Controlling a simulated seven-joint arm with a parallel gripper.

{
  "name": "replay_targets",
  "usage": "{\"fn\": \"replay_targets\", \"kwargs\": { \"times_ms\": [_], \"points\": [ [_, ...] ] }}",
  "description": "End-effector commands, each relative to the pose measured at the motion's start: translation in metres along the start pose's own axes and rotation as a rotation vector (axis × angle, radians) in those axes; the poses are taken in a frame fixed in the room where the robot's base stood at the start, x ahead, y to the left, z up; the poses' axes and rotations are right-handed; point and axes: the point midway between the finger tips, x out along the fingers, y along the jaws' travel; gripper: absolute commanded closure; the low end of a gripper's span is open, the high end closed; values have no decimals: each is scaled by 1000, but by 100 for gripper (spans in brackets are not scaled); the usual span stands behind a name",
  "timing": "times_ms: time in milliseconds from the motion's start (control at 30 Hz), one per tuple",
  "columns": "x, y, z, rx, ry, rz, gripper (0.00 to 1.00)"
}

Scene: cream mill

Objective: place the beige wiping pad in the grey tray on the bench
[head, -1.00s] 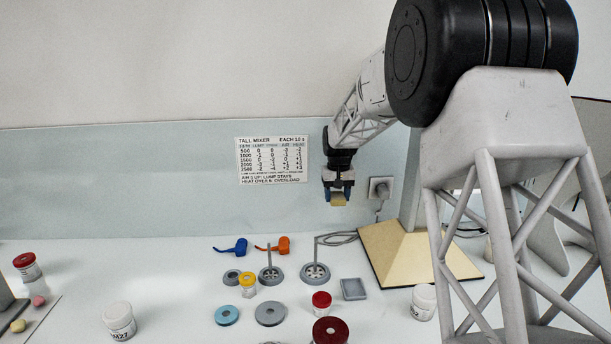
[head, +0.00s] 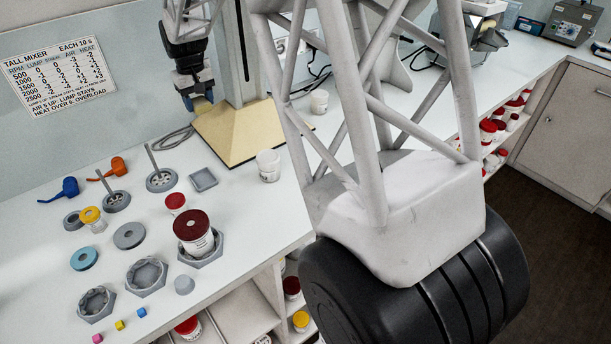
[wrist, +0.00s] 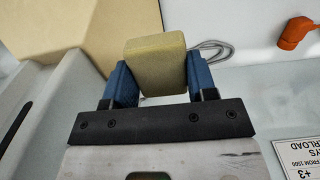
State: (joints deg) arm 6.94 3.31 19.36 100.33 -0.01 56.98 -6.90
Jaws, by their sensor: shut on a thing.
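My gripper (head: 196,97) hangs high in front of the back wall, beside the mixer column. In the wrist view its two blue fingers are shut on the beige wiping pad (wrist: 155,64), one on each side. In the head view only a small part of the pad (head: 203,105) shows below the fingers. The small square grey tray (head: 204,180) lies flat and empty on the bench (head: 235,208), below and in front of the gripper.
The beige sloped mixer base (head: 240,135) stands just below the gripper. A white tub (head: 268,165) is right of the tray, and a red-lidded jar (head: 175,203) is left of it. A dark-red-lidded jar (head: 195,235) stands in front. Grey stirrers (head: 161,180) lie to the left.

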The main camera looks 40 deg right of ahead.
Motion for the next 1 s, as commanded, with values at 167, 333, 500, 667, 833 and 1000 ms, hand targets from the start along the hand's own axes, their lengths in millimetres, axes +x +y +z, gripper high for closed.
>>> {"fn": "replay_targets", "kwargs": {
  "times_ms": [167,333,500,667,833,1000],
  "points": [
    [5,29,50,3,1,0,70],
    [13,50,97,3,0,0,70],
    [21,67,146,4,0,0,70],
    [30,80,192,3,1,0,70],
    [40,88,242,3,4,2,70],
    [54,94,292,3,3,2,70]
  ]
}}
